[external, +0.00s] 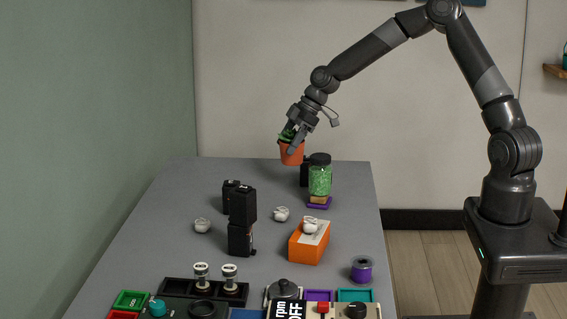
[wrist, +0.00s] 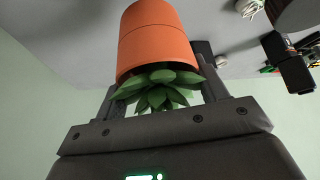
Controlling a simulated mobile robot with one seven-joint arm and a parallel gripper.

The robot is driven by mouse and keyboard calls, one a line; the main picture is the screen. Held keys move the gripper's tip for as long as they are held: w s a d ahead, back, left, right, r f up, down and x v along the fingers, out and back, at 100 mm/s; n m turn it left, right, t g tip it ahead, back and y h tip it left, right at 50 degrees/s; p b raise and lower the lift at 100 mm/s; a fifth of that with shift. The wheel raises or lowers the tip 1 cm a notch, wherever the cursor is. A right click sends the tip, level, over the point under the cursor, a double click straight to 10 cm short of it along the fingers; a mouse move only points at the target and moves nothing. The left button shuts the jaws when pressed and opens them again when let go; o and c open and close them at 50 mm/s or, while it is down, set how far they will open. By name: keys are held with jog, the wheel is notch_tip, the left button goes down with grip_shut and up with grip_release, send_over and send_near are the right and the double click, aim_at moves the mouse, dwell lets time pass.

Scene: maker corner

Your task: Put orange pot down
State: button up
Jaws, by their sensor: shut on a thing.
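The orange pot (external: 291,153) holds a green leafy plant and is at the far end of the grey table in the external view. My gripper (external: 297,143) is shut on it. In the wrist view the orange pot (wrist: 155,40) is between the fingers, with the green plant (wrist: 158,88) on the side toward my palm. The pot appears to be above the table, near its back edge; I cannot tell the exact gap beneath it.
The grey table (external: 170,215) has free room at its back left. A jar of green bits (external: 320,178) on a purple base stands close to the pot's right. Black boxes (external: 242,220), small white objects (external: 202,226) and an orange box (external: 309,243) stand nearer the front.

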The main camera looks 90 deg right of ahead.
jog(key=shift+w+a+f, duration=0.85)
jog(key=shift+w+f, duration=0.1)
jog(key=shift+f, duration=0.45)
jog(key=shift+w+a+f, duration=0.9)
jog(key=shift+f, duration=0.55)
jog(key=shift+w+a+f, duration=0.85)
jog(key=shift+w+f, duration=0.1)
jog(key=shift+f, duration=0.45)
jog(key=o, duration=1.2)
jog(key=shift+f, duration=0.15)
